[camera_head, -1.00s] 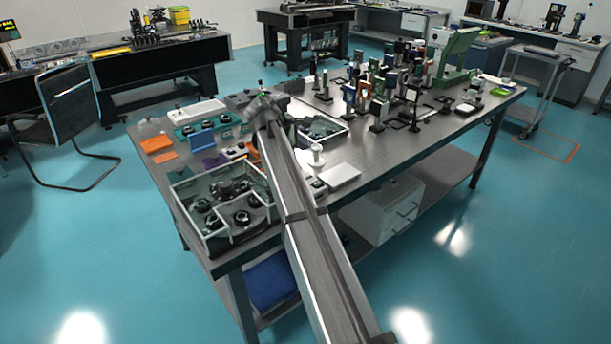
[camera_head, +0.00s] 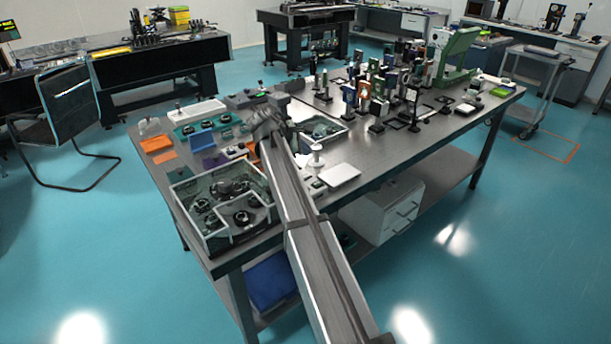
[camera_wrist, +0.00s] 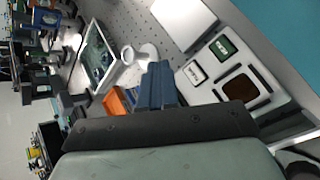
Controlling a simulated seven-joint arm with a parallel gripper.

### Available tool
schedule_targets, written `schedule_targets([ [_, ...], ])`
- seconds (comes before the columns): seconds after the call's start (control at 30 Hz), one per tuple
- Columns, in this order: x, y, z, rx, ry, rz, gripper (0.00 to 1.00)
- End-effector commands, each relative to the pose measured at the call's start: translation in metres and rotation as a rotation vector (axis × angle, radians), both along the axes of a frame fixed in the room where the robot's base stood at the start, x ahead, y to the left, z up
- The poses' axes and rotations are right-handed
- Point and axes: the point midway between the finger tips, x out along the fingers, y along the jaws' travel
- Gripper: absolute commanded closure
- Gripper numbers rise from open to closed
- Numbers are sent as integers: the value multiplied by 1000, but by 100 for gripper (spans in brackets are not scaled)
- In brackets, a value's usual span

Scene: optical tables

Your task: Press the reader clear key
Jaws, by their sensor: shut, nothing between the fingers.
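A pale device (camera_wrist: 210,90) with a green-framed window (camera_wrist: 222,48), a small dark-framed pad (camera_wrist: 195,75) and a dark brown square (camera_wrist: 238,90) lies right of my gripper in the wrist view. It looks like the reader; I cannot tell which part is the clear key. My gripper (camera_wrist: 160,70) is shut and empty, its blue fingers side by side, left of the device and apart from it in the picture. In the head view my arm hides the gripper and most of the device.
A white stand (camera_wrist: 132,55) is close to my fingertips, with a white box (camera_wrist: 184,18) beyond. An orange bin (camera_wrist: 116,103) and a glass-walled tray (camera_wrist: 98,55) are to the left. A larger walled tray (camera_head: 208,246) stands at the table's front left.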

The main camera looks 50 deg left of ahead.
Motion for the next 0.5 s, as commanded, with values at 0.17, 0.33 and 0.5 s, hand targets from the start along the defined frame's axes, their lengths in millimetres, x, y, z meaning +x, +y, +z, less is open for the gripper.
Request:
schedule_targets([
  [0.17,0,-1,-23,-3,1,0,100],
  [0.33,0,0,-42,-1,1,0,100],
  [0.5,0,0,-56,-1,1,0,100],
])
